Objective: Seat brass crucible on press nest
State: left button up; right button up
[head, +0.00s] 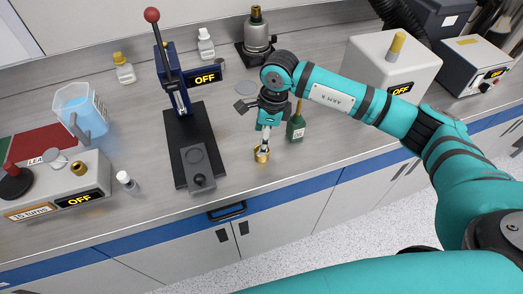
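The brass crucible (261,155) is a small gold cup at the counter's middle, right of the press. My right gripper (263,143) points down with its fingertips at the crucible's rim. The fingers look close together, but the view is too small to show whether they grip it. I cannot tell whether the crucible rests on the counter or hangs just above it. The press (170,78) has a blue column, a red-knobbed lever and a black base. My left gripper is out of view.
A green bottle (295,126) stands close right of my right gripper. A grey burner-like device (257,38) stands behind. A small white-capped vial (127,182) and a blue-filled beaker (82,108) are left of the press. The counter between press and crucible is clear.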

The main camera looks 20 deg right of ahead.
jog(key=shift+s+f+p, duration=0.15)
jog(key=shift+f+p, duration=0.3)
jog(key=shift+f, duration=0.1)
jog(key=f, duration=0.1)
jog(key=f+p, duration=0.1)
jog(key=f, duration=0.1)
jog(key=shift+s+a+f+p, duration=0.25)
jog(key=shift+a+f+p, duration=0.05)
jog(key=shift+p, duration=0.1)
jog(key=shift+w+f, duration=0.1)
jog(key=shift+f, duration=0.35)
jog(key=c, duration=1.3)
jog(key=shift+r, duration=0.1)
jog(key=shift+r+b, duration=0.75)
jog(key=shift+r, duration=0.3)
jog(key=shift+s+r+b, duration=0.35)
jog(key=shift+r+b, duration=0.05)
jog(key=shift+r, duration=0.15)
jog(key=shift+s+a+r+b, duration=0.25)
jog(key=shift+s+b, duration=0.6)
jog(key=shift+s, duration=1.7)
jog(key=shift+s+a+r+b, duration=0.1)
jog(key=shift+s+r+b, duration=0.45)
jog(key=shift+s, duration=2)
jog(key=shift+s+a+r+b, duration=0.15)
jog(key=shift+s+b, duration=0.95)
jog(key=shift+s, duration=1.45)
